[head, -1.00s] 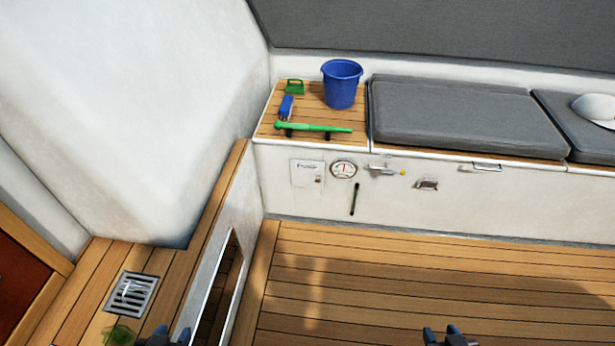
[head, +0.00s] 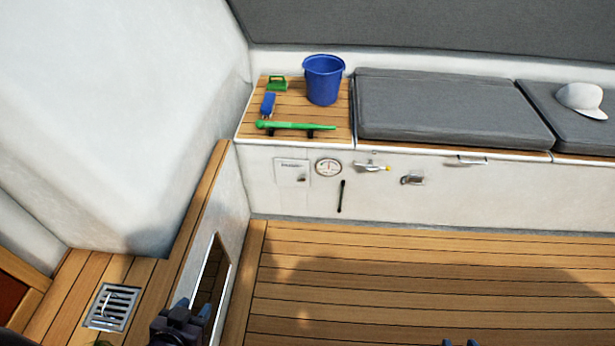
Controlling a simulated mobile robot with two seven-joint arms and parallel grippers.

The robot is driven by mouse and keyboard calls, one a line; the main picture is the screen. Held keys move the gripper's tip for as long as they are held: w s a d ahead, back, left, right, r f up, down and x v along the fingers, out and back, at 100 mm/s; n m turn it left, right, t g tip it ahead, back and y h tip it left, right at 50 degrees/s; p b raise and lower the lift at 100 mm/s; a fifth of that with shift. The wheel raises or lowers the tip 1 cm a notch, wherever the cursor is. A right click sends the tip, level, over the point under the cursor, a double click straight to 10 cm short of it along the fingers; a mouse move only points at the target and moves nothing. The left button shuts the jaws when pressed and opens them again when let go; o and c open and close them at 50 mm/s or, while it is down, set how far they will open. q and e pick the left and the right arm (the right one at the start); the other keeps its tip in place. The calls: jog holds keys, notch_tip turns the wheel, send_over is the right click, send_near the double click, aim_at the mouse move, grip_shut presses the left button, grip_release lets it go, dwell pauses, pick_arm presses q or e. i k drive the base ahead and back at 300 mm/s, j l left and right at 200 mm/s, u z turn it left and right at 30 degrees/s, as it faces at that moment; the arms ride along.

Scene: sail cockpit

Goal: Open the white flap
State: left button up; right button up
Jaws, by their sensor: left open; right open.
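The white flap (head: 291,172) is a small square panel with a printed label and a small catch, set in the white locker front below the teak seat end. It looks closed and flush. My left gripper (head: 184,312) is open and empty at the lower left, well short of the flap, over the teak ledge and its cutout. My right gripper (head: 460,342) is open at the bottom edge, with only its fingertips showing. Neither gripper touches anything that I can see.
Beside the flap are a round gauge (head: 328,167), a valve lever (head: 372,166), a black handle (head: 342,196) and a metal fitting (head: 412,179). The teak floor (head: 390,270) is clear.

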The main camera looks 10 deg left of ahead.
aim_at(287, 172)
jog(key=i+z, duration=0.3)
jog(key=i, duration=0.25)
jog(key=i+j+z, duration=0.25)
jog(key=i, duration=0.25)
jog(key=i+l+z, duration=0.1)
jog(key=i+z, duration=0.15)
jog(key=z, duration=0.15)
jog(key=i+z, duration=0.2)
jog(key=z, duration=0.2)
jog(key=i+z, duration=0.25)
jog(key=z, duration=0.2)
jog(key=i+l+z, duration=0.1)
jog(key=i+z, duration=0.65)
jog(key=i, duration=0.25)
jog(key=i+u, duration=0.2)
jog(key=u, duration=0.15)
jog(key=i+u, duration=0.35)
jog(key=i+l+u, duration=0.1)
jog(key=u, duration=3.55)
jog(key=i+j+u, duration=0.1)
jog(key=u, duration=0.85)
jog(key=i+u, duration=0.2)
jog(key=i, duration=0.15)
